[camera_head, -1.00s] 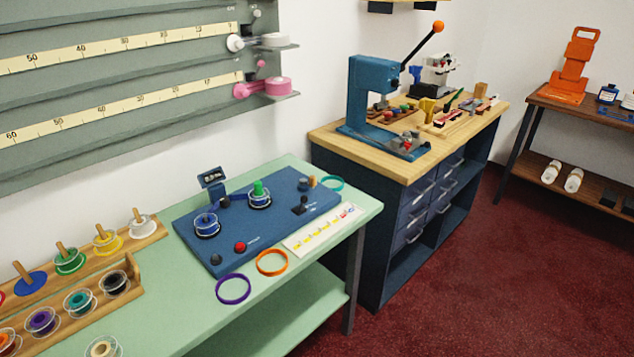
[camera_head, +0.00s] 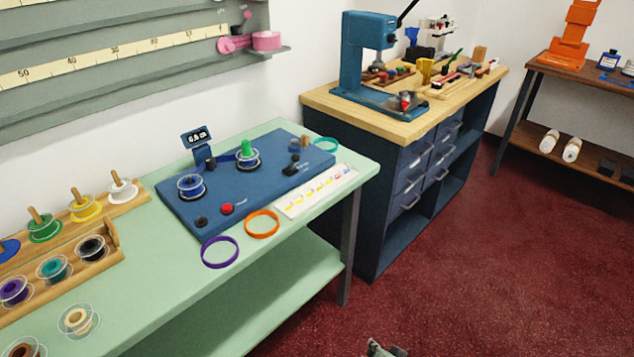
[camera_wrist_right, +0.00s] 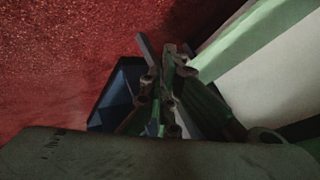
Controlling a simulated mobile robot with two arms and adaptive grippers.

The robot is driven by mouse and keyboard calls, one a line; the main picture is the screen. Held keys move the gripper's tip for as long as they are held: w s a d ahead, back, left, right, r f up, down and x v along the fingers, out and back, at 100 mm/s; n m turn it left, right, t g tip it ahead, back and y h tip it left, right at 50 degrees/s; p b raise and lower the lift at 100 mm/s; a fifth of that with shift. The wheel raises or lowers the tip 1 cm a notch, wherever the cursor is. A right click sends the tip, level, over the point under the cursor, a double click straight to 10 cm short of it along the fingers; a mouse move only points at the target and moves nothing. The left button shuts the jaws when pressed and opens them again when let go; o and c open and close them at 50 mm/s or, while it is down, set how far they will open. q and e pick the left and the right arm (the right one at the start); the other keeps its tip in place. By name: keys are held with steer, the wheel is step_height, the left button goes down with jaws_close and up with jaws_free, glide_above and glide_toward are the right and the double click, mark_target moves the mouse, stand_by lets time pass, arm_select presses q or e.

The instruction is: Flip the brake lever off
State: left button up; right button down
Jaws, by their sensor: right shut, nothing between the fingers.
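A blue winding board (camera_head: 235,193) lies on the green counter. A small black lever (camera_head: 291,164), which looks like the brake lever, stands near the board's right end; its exact setting is too small to tell. The board also carries a blue spool (camera_head: 190,187), a green-topped spool (camera_head: 247,155), a red button (camera_head: 227,208), a black knob (camera_head: 201,222) and a small display (camera_head: 196,137). My right gripper (camera_wrist_right: 165,62) is shut and empty in the right wrist view, over the red floor beside the counter. A grey tip of it (camera_head: 384,349) shows at the head view's bottom edge. My left gripper is out of view.
Purple (camera_head: 220,252) and orange (camera_head: 262,224) rings and a white marked strip (camera_head: 316,191) lie along the counter's front. A teal ring (camera_head: 325,145) lies behind. Spool racks (camera_head: 104,233) stand at left. A wooden-topped bench (camera_head: 440,125) is at right. The red floor (camera_head: 470,270) is open.

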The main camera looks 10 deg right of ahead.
steer(key=w+a+r+m+t+y+b, duration=0.2)
steer(key=w+r+m+t+b, duration=0.25)
steer(key=w+r, duration=1.1)
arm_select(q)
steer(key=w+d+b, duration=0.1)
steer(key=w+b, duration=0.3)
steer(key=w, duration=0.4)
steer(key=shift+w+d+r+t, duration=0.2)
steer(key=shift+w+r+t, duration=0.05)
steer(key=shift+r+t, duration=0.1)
arm_select(e)
steer(key=w+a+r+m+t+y, duration=0.1)
steer(key=w+r+m+t, duration=0.1)
steer(key=r, duration=1)
steer(key=w+a+r+m+t+y, duration=0.1)
steer(key=w+r+m+t+y, duration=0.1)
steer(key=r, duration=1.1)
steer(key=shift+w+r+t, duration=0.2)
steer(key=shift+w+t, duration=0.65)
